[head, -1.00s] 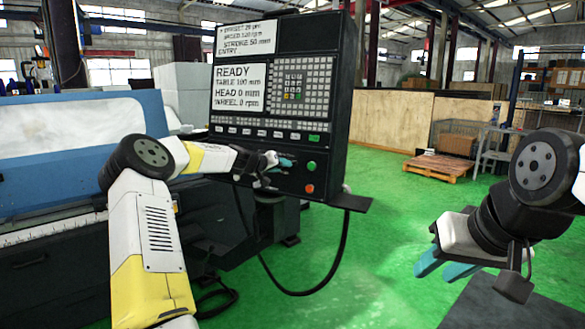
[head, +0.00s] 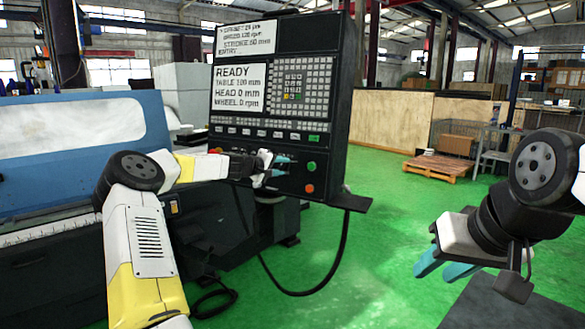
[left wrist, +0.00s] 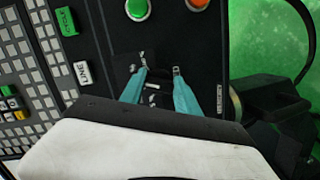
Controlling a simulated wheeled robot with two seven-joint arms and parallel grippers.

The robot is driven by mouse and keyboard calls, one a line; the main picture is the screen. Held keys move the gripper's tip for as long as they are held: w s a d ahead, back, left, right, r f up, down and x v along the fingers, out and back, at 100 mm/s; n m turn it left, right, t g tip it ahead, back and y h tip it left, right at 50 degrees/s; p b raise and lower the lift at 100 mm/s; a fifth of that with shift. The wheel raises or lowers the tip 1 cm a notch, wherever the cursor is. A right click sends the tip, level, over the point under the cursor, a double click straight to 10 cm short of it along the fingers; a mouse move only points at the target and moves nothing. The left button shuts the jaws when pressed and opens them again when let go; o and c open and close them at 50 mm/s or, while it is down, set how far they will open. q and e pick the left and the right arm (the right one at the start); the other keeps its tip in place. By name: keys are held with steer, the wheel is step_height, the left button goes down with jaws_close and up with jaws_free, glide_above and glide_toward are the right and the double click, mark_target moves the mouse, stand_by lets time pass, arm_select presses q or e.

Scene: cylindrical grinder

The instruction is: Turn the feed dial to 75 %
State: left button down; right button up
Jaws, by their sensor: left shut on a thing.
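The feed dial (left wrist: 160,66) is a small dark knob on the lower black control panel, with white marks around it in the left wrist view. My left gripper (head: 285,165) is at the lower panel in the head view. Its teal fingers (left wrist: 160,80) are shut on the dial in the left wrist view, hiding much of it. The dial's pointer and exact setting cannot be read. In the head view, the gripper covers the dial. My right gripper (head: 434,272) is open and empty at the right, away from the panel.
A green button (head: 311,166) and an orange-red button (head: 309,188) sit close to the right of my left gripper. The control cabinet's screen (head: 238,88) reads READY. The blue grinder (head: 90,140) is at the left. A pallet (head: 436,167) stands on open green floor.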

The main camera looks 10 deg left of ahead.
stand_by(0.4)
arm_select(q)
steer(key=c, duration=0.9)
jaws_free()
steer(key=v, duration=0.7)
steer(key=shift+s+a, duration=0.2)
steer(key=shift+s, duration=0.15)
